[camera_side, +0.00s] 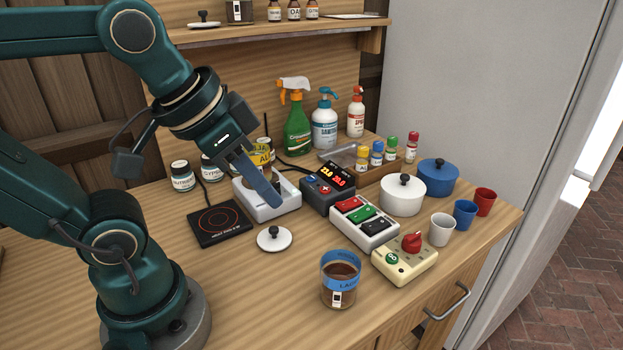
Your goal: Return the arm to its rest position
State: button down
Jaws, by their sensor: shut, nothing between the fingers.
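My gripper (262,187) hangs from the dark green arm at the left and points down to the right. Its blue-grey fingers are shut with nothing between them. It is in front of a white device (282,204) and hides part of it and part of a yellow-labelled can (262,158) behind. I cannot tell how far above the device the fingertips are.
A black hotplate (219,226), a white lid (274,238) and a glass of brown liquid with a blue band (341,283) stand nearby. A digital controller (327,189), a switch box (364,222), pots, cups and bottles fill the right and back.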

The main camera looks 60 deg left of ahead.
jog(key=f, duration=0.1)
jog(key=s+f, duration=0.1)
jog(key=f, duration=0.1)
jog(key=shift+s+n, duration=0.25)
jog(key=shift+n, duration=0.05)
